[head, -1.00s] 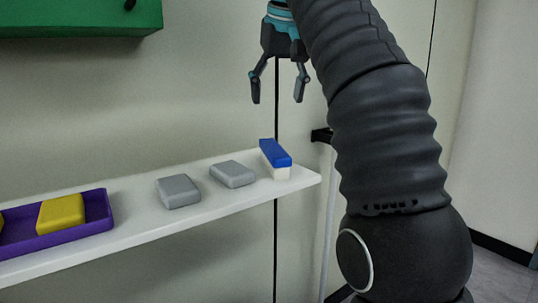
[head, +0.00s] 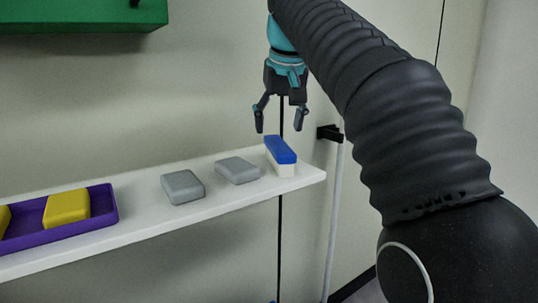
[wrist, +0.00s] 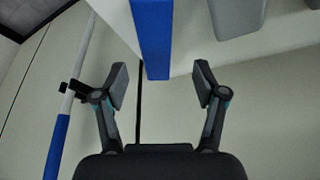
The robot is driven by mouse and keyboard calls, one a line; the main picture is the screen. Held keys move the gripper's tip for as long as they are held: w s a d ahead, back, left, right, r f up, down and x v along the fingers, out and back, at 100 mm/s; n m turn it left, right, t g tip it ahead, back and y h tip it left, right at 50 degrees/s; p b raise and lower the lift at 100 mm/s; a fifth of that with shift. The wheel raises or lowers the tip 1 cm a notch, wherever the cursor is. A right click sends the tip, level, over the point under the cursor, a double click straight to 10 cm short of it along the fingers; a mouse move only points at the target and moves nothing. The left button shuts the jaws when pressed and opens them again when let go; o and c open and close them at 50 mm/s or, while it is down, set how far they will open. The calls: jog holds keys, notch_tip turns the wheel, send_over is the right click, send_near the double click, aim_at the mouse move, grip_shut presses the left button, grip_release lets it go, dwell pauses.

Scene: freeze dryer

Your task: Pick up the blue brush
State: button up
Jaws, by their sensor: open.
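The blue brush (head: 281,151) has a blue top and a white lower part. It sits on the white shelf (head: 232,203) near the shelf's right end. My gripper (head: 280,128) is open and empty, pointing down, with its fingertips just above the brush in the head view. In the wrist view the blue top of the brush (wrist: 153,38) reaches down to between the two fingers of my gripper (wrist: 161,84), near their tips and not touching either one.
Two grey blocks (head: 183,187) (head: 238,170) lie on the shelf left of the brush. A purple tray (head: 104,217) with yellow blocks (head: 66,207) stands farther left. A green box (head: 80,14) hangs above. A pale pole with a black bracket (head: 329,132) stands right of the shelf.

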aim_at(279, 144)
jog(key=b+x, duration=0.1)
jog(key=x, duration=0.4)
jog(key=shift+s+d+f+b, duration=0.15)
jog(key=shift+s+d+b, duration=0.1)
jog(key=shift+b, duration=0.1)
jog(key=shift+w+a+f, duration=0.1)
jog(key=shift+w+f, duration=0.15)
jog(key=shift+f, duration=0.25)
grip_shut()
jog(key=shift+r, duration=0.15)
jog(key=shift+r, duration=0.6)
jog(key=r+p, duration=0.1)
jog(key=d+r, duration=0.1)
jog(key=r, duration=0.1)
jog(key=shift+s+r+p, duration=0.1)
jog(key=shift+r+p, duration=0.1)
jog(key=shift+p, duration=0.2)
jog(key=s+d+r, duration=0.4)
jog(key=d+r, duration=0.2)
jog(key=d, duration=0.4)
jog(key=shift+r, duration=0.1)
